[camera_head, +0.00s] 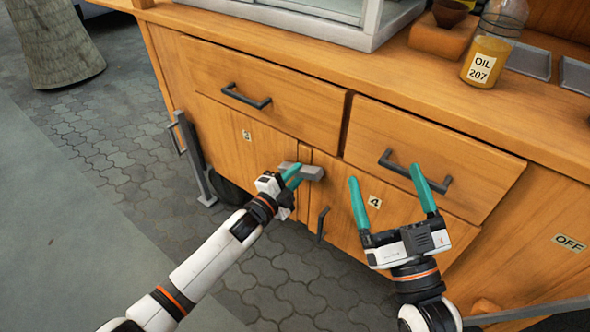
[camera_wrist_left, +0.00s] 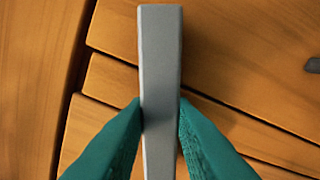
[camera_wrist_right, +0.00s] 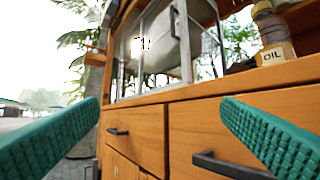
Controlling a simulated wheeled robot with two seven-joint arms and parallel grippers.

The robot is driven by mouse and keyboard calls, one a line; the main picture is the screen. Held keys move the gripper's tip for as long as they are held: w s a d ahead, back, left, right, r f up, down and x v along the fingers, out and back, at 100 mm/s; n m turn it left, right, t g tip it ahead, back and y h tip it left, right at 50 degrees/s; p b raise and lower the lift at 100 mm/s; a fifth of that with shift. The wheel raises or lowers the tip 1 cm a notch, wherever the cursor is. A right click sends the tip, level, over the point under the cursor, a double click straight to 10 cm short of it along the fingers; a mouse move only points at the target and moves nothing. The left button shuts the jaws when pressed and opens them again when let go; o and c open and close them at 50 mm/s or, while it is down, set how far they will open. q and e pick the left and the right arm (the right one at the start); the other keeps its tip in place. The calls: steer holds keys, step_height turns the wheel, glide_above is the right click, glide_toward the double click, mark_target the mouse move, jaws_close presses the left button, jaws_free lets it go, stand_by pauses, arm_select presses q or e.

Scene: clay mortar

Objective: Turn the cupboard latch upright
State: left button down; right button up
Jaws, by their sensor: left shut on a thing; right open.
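The cupboard latch (camera_head: 311,172) is a grey bar on the wooden front, near the seam between the two lower doors. In the head view it lies about level, across the seam. My left gripper (camera_head: 290,174) is shut on it. In the left wrist view the latch (camera_wrist_left: 160,60) runs between the two teal fingers (camera_wrist_left: 160,125), which touch both its sides. My right gripper (camera_head: 396,190) is open and empty in front of the door marked 4. The right wrist view shows its fingers (camera_wrist_right: 165,125) wide apart. The latch's pivot is hidden.
Two drawers with dark handles (camera_head: 246,97) (camera_head: 415,172) sit above the doors. A dark door handle (camera_head: 322,223) is below the latch. An oil jar (camera_head: 486,62) and a brown block (camera_head: 442,36) stand on the counter. A grey metal bracket (camera_head: 190,150) stands at the cupboard's left end.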

arm_select(q)
steer(key=n+p, duration=0.2)
steer(key=n, duration=0.1)
steer(key=shift+r+n, duration=0.1)
steer(key=shift+n, duration=0.3)
steer(key=n+p, duration=0.2)
steer(key=n, duration=0.4)
steer(key=shift+n, duration=1.7)
arm_select(e)
steer(key=s+d+f+g+h, duration=0.2)
steer(key=f+g, duration=0.4)
steer(key=f, duration=0.2)
steer(key=s+d+f+g+h, duration=0.2)
steer(key=s+f+g, duration=0.1)
steer(key=f+g, duration=0.4)
steer(key=shift+f, duration=0.95)
arm_select(q)
steer(key=shift+f, duration=0.2)
arm_select(e)
steer(key=shift+m, duration=0.3)
arm_select(q)
steer(key=c, duration=1.2)
jaws_free()
steer(key=shift+c, duration=0.2)
steer(key=shift+s+r+p, duration=0.1)
steer(key=shift+p, duration=0.2)
arm_select(e)
steer(key=shift+s, duration=0.1)
